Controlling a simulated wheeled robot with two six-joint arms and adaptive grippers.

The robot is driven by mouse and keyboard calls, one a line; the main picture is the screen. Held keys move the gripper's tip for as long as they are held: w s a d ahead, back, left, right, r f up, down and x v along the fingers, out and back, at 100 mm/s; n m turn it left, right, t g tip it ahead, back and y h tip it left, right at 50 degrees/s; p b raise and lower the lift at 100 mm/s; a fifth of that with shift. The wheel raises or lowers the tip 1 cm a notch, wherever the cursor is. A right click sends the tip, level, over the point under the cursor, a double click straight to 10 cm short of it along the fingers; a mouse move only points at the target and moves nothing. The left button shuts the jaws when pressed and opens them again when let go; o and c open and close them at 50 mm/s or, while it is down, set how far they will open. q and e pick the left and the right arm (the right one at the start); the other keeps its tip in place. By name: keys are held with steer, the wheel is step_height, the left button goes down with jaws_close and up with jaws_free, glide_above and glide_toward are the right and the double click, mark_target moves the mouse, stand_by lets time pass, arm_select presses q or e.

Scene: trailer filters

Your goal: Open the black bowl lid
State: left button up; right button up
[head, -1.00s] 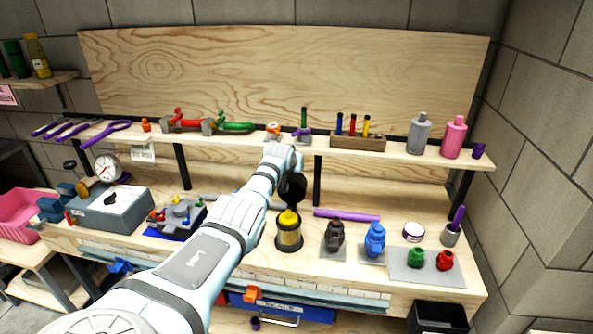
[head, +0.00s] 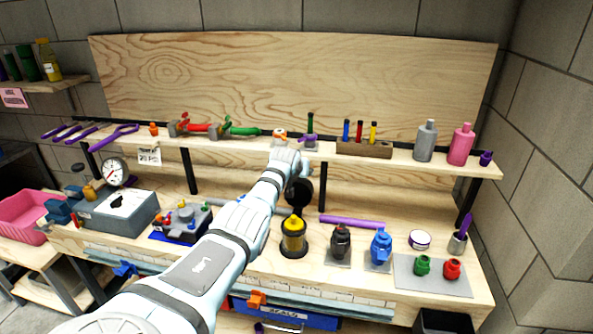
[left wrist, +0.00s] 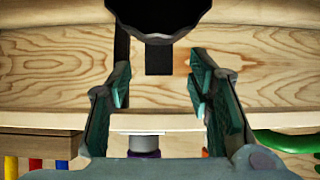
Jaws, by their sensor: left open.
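The black bowl lid (head: 299,191) is a dark round piece. In the head view it is raised, just above and behind the bowl with the yellow filter (head: 293,238), whose top is uncovered. In the left wrist view a black rounded rim (left wrist: 160,22), seemingly the lid, fills the top middle. My left arm reaches over the bench, its wrist beside the lid. My left gripper (left wrist: 163,90) is open, with nothing between its fingers and the rim apart from them. Its fingertips are hard to make out in the head view. My right gripper is not seen.
The shelf (head: 220,146) above the bench carries tools, markers and bottles, close to my left wrist. A black bottle (head: 340,240) and a blue bottle (head: 380,247) stand right of the bowl. A purple rod (head: 352,222) lies behind them.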

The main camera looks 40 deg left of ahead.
arm_select(q)
steer(key=v, duration=1.1)
steer(key=shift+s+d, duration=0.15)
steer(key=shift+s, duration=0.05)
